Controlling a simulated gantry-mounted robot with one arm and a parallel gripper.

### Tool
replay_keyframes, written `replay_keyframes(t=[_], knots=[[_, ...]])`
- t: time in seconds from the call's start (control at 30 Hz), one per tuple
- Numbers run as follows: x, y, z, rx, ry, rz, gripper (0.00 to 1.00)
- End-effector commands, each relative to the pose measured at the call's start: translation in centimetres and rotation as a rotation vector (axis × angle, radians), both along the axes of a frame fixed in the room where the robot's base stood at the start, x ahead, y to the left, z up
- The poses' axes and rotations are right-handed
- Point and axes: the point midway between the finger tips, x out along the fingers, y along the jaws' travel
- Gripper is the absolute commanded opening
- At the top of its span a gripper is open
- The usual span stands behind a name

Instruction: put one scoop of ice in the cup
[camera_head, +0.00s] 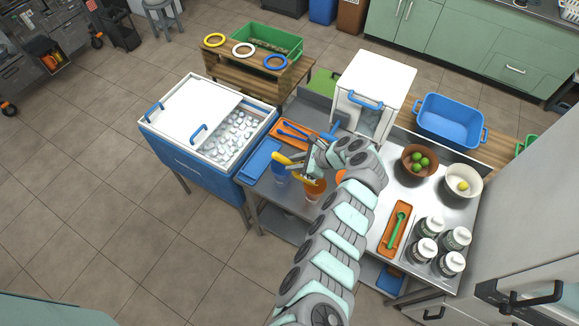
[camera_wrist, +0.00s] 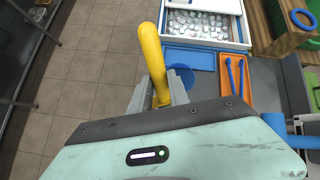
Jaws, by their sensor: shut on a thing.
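My gripper (camera_head: 302,165) is shut on a yellow handle, seen in the wrist view (camera_wrist: 151,58) standing up between my fingers. I take it for the scoop; its bowl I cannot make out. In the head view the yellow part (camera_head: 282,158) points left, over the worktable. Ice (camera_head: 234,136) fills the open part of the blue-and-white cooler (camera_head: 185,163), left of my gripper.
A blue tray (camera_head: 258,161) lies by the cooler. An orange tray (camera_head: 293,133) with blue utensils lies behind my gripper. A white machine (camera_head: 374,84) stands at the back. Bowls of fruit, several jars (camera_head: 428,228) and an orange tray with a green spoon occupy the right.

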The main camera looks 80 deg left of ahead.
Motion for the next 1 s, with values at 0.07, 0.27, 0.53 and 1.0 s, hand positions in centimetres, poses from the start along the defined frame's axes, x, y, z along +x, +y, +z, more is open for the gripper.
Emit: replay_keyframes(t=[0.07,0.27,0.53,1.0], knots=[[0.2,0.1,-0.5,0.010,0.018,-0.001,0.00],[0.8,-0.2,-0.2,0.027,0.066,0.000,0.00],[1.5,-0.5,0.0,0.049,0.133,0.002,0.00],[3.0,-1.1,0.5,0.085,0.242,0.004,0.00]])
